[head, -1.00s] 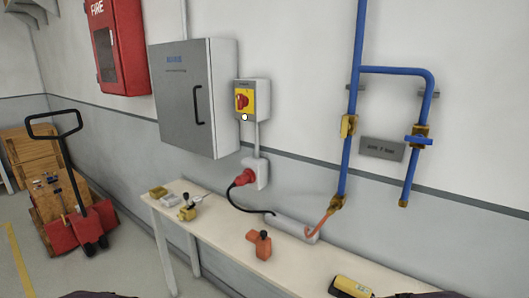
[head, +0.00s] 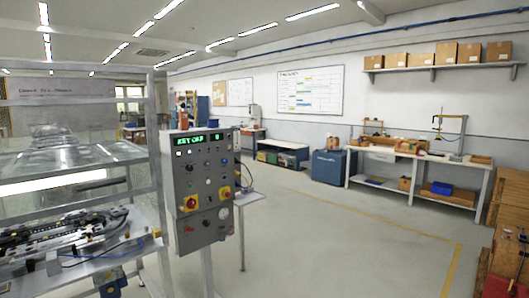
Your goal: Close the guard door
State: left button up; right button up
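A guarded machine cell (head: 75,190) with a metal frame and clear panels stands at the left of the head view. Machine parts lie on its bed (head: 70,238) behind or below the panels. I cannot tell which panel is the guard door, or whether it is open. A grey control panel (head: 205,185) stands on a post at the cell's right side, with a lit green display (head: 197,139), several buttons and red-and-yellow switches. Neither of my grippers shows in the head view.
Open grey floor (head: 330,240) with a yellow line lies to the right of the control panel. Workbenches (head: 415,160) and a blue cabinet (head: 328,167) stand along the far wall. Wooden crates (head: 505,240) stand at the right edge.

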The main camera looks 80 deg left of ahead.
aim_at(14, 220)
jog(key=u, duration=4.1)
jog(key=i, duration=0.4)
